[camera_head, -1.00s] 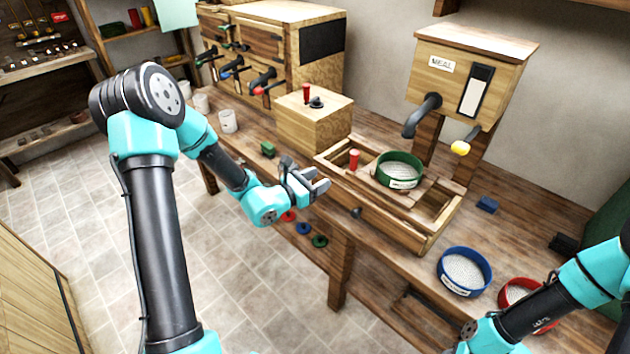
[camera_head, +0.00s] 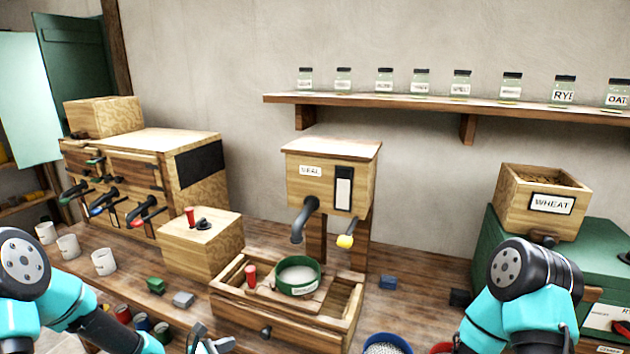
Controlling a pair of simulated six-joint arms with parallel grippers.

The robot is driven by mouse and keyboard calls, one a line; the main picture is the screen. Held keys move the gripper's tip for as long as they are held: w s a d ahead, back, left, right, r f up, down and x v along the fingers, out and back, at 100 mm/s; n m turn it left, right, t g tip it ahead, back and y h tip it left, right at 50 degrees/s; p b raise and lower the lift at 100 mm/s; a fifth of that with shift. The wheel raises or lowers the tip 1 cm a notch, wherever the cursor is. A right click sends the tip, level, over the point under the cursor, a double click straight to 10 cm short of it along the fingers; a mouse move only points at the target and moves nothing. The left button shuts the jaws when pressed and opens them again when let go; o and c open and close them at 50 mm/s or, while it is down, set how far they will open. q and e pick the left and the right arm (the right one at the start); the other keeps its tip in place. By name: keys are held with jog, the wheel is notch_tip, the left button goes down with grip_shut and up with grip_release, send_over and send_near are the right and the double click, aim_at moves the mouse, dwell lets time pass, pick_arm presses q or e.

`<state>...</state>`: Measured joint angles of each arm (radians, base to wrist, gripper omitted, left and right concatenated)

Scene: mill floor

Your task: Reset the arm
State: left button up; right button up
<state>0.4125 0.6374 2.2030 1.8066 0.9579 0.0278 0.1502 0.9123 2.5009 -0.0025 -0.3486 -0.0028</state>
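My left arm comes in at the lower left, and its gripper (camera_head: 211,341) is at the bottom edge, partly cut off. Its visible fingertips look apart, with nothing seen between them. It is in front of the left end of the wooden sifting box (camera_head: 325,335), near a grey block (camera_head: 183,299). My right arm shows at the lower right, bent in front of the green cabinet (camera_head: 603,262); its gripper is below the picture. A green-rimmed sieve (camera_head: 298,276) and a red-handled piece (camera_head: 251,276) rest on the sifting box.
A meal dispenser (camera_head: 330,182) stands behind the sifting box. Wooden machines with levers (camera_head: 140,178) and white cups (camera_head: 103,261) are at left. A blue sieve (camera_head: 387,343) is at the bottom edge. A wheat box (camera_head: 544,203) tops the cabinet. Jars (camera_head: 421,80) line the wall shelf.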

pick_arm(q)
jog(key=s+f+m+g+y, duration=0.4)
jog(key=s+f+m+g, duration=0.75)
jog(key=s+f, duration=0.5)
jog(key=f+m+y, duration=0.1)
jog(key=m, duration=0.3)
jog(key=w+f+m+t+y, duration=0.1)
jog(key=f+m, duration=0.1)
jog(key=m, duration=0.2)
jog(key=a+f+m+t+y, duration=0.1)
jog(key=m, duration=0.3)
jog(key=shift+w+f+m, duration=0.2)
jog(key=shift+w+m, duration=0.05)
jog(key=shift+w, duration=0.1)
